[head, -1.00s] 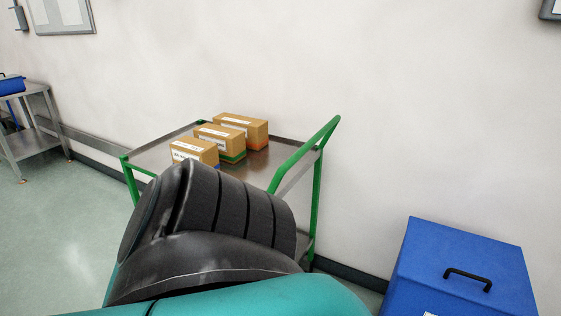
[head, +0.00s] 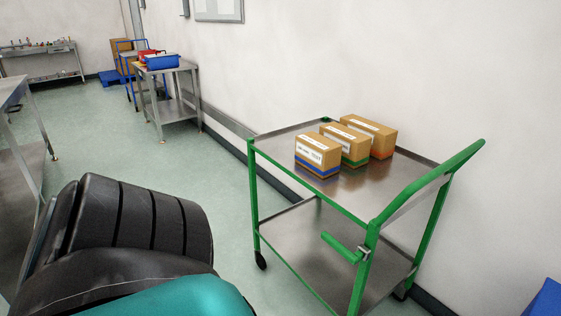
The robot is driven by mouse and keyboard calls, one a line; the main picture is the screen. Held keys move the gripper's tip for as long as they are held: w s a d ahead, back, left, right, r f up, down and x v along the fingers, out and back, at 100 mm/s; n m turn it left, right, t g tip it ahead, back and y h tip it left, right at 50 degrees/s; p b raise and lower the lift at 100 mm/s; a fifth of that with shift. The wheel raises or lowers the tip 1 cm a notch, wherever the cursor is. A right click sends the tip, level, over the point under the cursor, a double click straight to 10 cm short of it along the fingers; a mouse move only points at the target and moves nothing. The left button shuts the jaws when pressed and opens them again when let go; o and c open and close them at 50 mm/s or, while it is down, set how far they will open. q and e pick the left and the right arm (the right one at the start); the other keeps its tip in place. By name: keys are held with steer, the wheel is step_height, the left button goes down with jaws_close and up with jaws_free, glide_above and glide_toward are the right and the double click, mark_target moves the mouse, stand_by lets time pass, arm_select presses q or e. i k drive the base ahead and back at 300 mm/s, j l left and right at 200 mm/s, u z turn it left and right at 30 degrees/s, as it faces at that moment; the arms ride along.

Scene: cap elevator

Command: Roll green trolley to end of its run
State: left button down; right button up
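The green trolley (head: 310,218) stands along the wall, right of centre in the head view. It has a green frame, two metal shelves and black castors. Its green push handle (head: 430,178) is at the near right end, and a short green lever (head: 343,247) sticks out below the top shelf. Three cardboard boxes with blue, green and orange bands stand on the top shelf; the nearest is the blue-banded box (head: 318,156). A black and teal arm of mine covers the lower left. Neither gripper shows.
A steel table (head: 168,92) with a blue bin (head: 162,62) stands by the wall farther back. Another steel table (head: 15,95) is at the left edge. The green floor (head: 190,160) between them is open. A blue box (head: 545,300) edges in at lower right.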

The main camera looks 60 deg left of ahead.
mark_target(353, 206)
steer(key=u, duration=1.55)
